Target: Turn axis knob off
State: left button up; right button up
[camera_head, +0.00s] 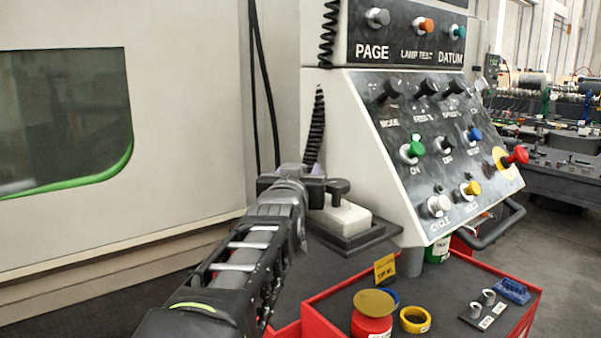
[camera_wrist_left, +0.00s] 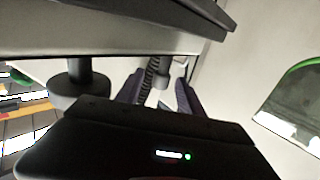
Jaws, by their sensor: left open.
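The sloped control panel (camera_head: 425,140) carries black rotary knobs along its upper row, a left one (camera_head: 388,91), a middle one (camera_head: 427,87) and a right one (camera_head: 455,88). I cannot read which one is the axis knob. A black mushroom-shaped knob (camera_head: 340,187) on a post rises from a white box (camera_head: 341,216) left of the panel; it also shows in the left wrist view (camera_wrist_left: 78,92). My left gripper (camera_head: 314,171) is beside this knob, apart from the panel. Its fingers (camera_wrist_left: 160,92) are open, with nothing visible held. My right gripper is not in view.
A coiled black cable (camera_head: 317,130) hangs beyond my left gripper. Red (camera_head: 515,157), green (camera_head: 412,150) and yellow (camera_head: 470,188) buttons stick out of the panel. A red tray (camera_head: 305,315) with a yellow tape roll (camera_head: 415,320) lies below. A machine window (camera_head: 60,120) is at left.

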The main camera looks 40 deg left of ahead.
pick_arm(q)
jog(key=b+v, duration=0.2)
jog(key=v, duration=0.5)
jog(key=shift+s+d, duration=0.2)
jog(key=shift+s, duration=0.1)
